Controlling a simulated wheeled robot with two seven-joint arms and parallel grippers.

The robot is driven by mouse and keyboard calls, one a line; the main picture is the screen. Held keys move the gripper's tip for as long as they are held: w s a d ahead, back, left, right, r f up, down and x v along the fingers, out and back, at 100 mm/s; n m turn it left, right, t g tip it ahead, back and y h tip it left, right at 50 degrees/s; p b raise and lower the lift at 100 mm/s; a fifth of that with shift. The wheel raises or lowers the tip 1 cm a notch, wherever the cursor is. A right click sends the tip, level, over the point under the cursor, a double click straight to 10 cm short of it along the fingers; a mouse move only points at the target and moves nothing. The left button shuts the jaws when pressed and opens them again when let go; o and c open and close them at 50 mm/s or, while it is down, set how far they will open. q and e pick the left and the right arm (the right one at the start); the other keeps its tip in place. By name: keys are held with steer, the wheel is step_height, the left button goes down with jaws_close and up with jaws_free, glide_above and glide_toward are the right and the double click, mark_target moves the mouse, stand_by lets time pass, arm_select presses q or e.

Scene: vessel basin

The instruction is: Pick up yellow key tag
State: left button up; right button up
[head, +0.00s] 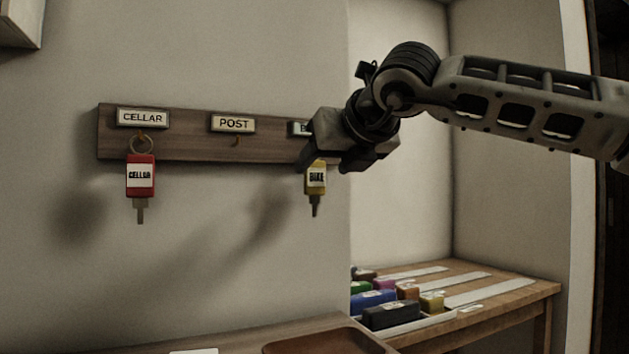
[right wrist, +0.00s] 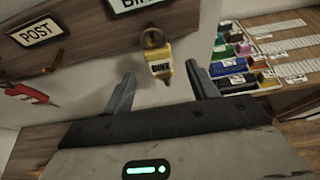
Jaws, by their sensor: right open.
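The yellow key tag (head: 316,178) hangs from the right end of the wooden key rack (head: 180,150), its label reading BIKE and its key pointing down. In the right wrist view the yellow tag (right wrist: 161,62) hangs by a ring from its hook, ahead of my fingers and between their lines. My right gripper (head: 330,160) is at the rack's right end and covers part of the BIKE plate and the tag's top. In the wrist view my right gripper (right wrist: 160,88) is open, with nothing between its fingers. My left gripper is not in view.
A red key tag (head: 140,176) hangs under the CELLAR plate (head: 142,118). The hook under the POST plate (head: 233,124) is empty. A wooden shelf (head: 500,290) at right holds several coloured blocks. A brown tray (head: 325,342) lies below.

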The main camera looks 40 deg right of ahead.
mark_target(317, 170)
steer(key=x, duration=0.5)
steer(key=shift+f, duration=0.1)
steer(key=shift+w+d+f, duration=0.1)
steer(key=shift+w, duration=0.1)
steer(key=c, duration=1.1)
arm_select(q)
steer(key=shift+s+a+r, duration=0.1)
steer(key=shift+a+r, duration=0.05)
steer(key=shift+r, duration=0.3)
steer(key=shift+p, duration=0.3)
